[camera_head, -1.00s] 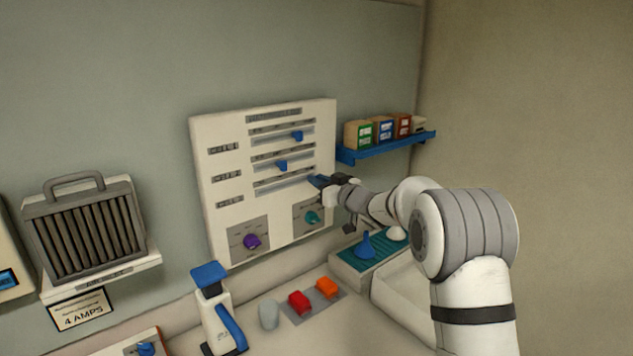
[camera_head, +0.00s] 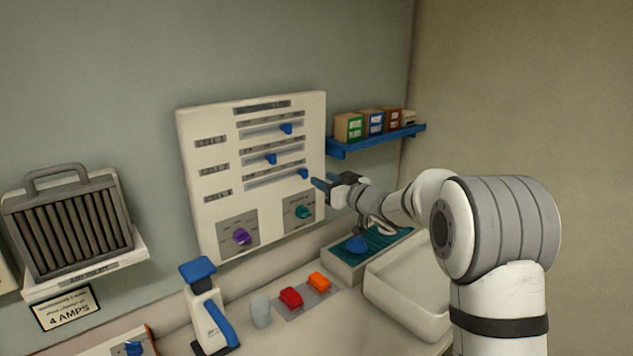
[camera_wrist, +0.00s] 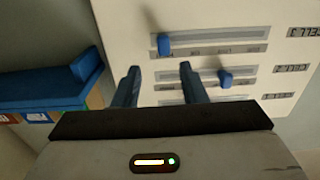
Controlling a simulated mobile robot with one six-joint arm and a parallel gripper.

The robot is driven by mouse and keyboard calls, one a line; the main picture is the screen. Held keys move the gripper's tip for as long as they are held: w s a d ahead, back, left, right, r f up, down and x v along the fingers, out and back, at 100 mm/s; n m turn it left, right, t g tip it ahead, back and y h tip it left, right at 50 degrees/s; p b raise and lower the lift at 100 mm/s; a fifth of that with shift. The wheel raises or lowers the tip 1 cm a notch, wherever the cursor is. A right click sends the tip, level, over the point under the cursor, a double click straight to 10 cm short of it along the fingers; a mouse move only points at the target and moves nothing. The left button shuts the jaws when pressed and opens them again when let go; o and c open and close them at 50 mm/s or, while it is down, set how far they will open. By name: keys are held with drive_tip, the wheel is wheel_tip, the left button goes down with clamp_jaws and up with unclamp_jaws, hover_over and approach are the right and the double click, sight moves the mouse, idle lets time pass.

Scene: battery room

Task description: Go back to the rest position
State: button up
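My gripper (camera_head: 322,185) is in front of the white slider panel (camera_head: 190,150), just right of its lowest slider. In the wrist view its two blue fingers (camera_wrist: 159,82) stand apart with nothing between them. The lowest slider's blue knob (camera_head: 303,174) sits at the right end of its track; in the wrist view that knob (camera_wrist: 164,44) lies beyond the fingers, apart from them. The middle knob (camera_head: 271,159) and the top knob (camera_head: 286,128) are on the tracks above. A purple dial (camera_head: 241,237) and a teal dial (camera_head: 303,212) are below the sliders.
A blue shelf (camera_head: 375,141) with small boxes is right of the panel. Below my arm are a teal-lined tray (camera_head: 340,262) and a white bin (camera_head: 400,300).

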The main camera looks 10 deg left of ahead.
drive_tip(key=shift+v, duration=0.95)
drive_tip(key=s+d+m+h, duration=0.4)
drive_tip(key=s+d+h, duration=0.25)
drive_tip(key=d, duration=0.35)
drive_tip(key=s+d+m+h, duration=0.4)
drive_tip(key=s+d+h, duration=0.2)
drive_tip(key=s+d, duration=0.25)
drive_tip(key=s+d+f+g, duration=0.2)
drive_tip(key=s+f+g, duration=0.2)
drive_tip(key=s, duration=1)
drive_tip(key=s+d+f+m+g, duration=0.1)
drive_tip(key=s+f+g, duration=0.3)
drive_tip(key=s, duration=1)
wheel_tip(320, 180, down, 2)
drive_tip(key=shift+d+f+m+g+h, duration=0.2)
drive_tip(key=shift+d+m+g+h, duration=0.1)
drive_tip(key=shift+d+h, duration=0.15)
drive_tip(key=shift+c, duration=0.2)
